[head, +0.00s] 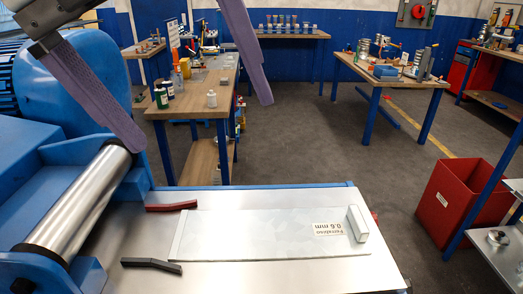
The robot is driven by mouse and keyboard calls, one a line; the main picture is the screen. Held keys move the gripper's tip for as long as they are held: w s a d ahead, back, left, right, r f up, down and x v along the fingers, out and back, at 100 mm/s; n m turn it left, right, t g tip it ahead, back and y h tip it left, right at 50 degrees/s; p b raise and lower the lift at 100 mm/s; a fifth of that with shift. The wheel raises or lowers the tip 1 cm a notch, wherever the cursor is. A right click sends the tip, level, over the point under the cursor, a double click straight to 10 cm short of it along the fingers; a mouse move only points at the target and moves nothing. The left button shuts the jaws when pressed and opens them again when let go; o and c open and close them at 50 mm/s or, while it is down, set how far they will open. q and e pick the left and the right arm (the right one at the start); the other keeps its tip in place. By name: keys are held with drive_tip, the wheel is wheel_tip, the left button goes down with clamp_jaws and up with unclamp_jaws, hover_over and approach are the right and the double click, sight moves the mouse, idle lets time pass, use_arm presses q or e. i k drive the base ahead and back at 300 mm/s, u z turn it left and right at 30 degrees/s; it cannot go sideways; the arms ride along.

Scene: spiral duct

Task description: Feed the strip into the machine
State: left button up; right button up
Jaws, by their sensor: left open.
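The strip (250,233) is a flat pale metal sheet with a white label printed "0.6 mm", which appears upside down. It lies on the machine's metal table (310,277), its left end apart from the roller. A small grey block (357,223) stands at its right end. The blue machine (90,75) is on the left with a shiny steel roller (80,203). My left gripper (202,122) has long purple fingers spread wide. It is empty, above and behind the strip, with one fingertip near the roller's far end. My right gripper is out of view.
A red handle (171,207) and a black handle (151,265) lie left of the strip. Behind is a wooden workbench (205,105) with bottles. A red bin (462,203) and a shelf (498,250) stand at right. The floor between them is clear.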

sight(224, 235)
drive_tip(key=k, duration=1.5)
